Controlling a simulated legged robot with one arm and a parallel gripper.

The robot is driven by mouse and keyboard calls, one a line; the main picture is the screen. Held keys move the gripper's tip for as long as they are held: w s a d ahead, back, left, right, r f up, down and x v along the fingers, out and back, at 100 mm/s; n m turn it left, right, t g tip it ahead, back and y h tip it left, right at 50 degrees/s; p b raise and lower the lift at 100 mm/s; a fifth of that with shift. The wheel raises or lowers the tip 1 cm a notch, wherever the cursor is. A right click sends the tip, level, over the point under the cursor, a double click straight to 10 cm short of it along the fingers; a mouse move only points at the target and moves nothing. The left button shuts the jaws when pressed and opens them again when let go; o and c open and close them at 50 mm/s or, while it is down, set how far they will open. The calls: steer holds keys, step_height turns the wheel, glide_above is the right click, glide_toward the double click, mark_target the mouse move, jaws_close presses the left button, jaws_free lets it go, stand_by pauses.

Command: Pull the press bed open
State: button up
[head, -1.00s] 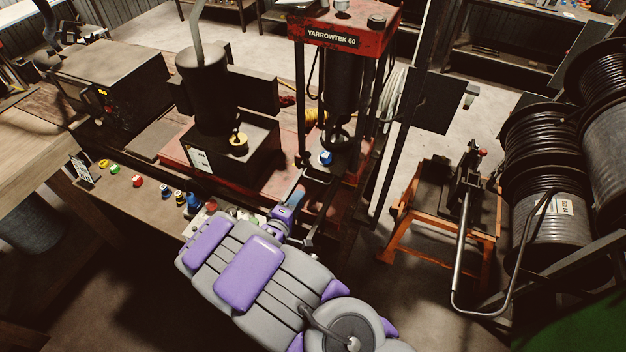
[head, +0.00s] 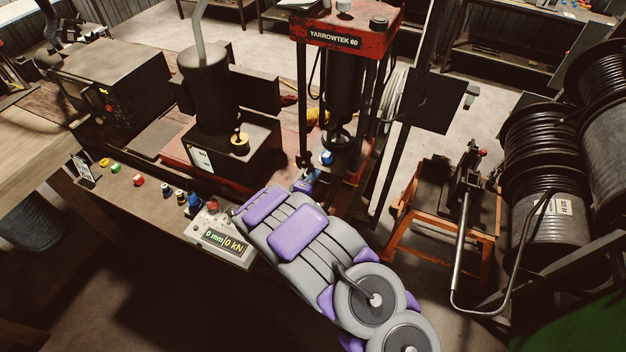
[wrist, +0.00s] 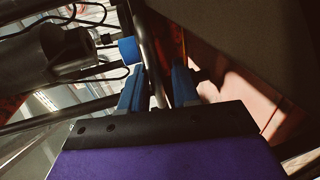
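The red press (head: 345,38), labelled YARROWTEK 60, stands at top centre in the head view, with a dark ram between its posts. A blue piece (head: 327,157) sits under the ram; a blue cylinder (wrist: 128,50) shows in the wrist view. My gripper (head: 303,186) is at the press's lower front, mostly hidden by my arm. In the wrist view, my gripper (wrist: 157,88) has its blue fingers apart. A dark bar (wrist: 148,45) runs into the space between them, and a gap shows on its right. The bed and its handle are mostly hidden in the head view.
A bench with coloured buttons (head: 138,180) and a readout (head: 222,241) showing 0 mm and 0 kN lies left of my arm. A dark machine (head: 232,150) stands left of the press. An orange stand (head: 400,230) and hose reels (head: 545,210) are on the right.

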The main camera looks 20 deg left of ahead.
steer(key=shift+w+d, duration=0.1)
steer(key=shift+d, duration=0.55)
steer(key=shift+c, duration=0.2)
steer(key=shift+d+r, duration=0.15)
steer(key=shift+d, duration=0.05)
steer(key=shift+c, duration=1.6)
steer(key=shift+a, duration=0.15)
jaws_close()
steer(key=shift+a, duration=0.15)
steer(key=shift+s, duration=0.2)
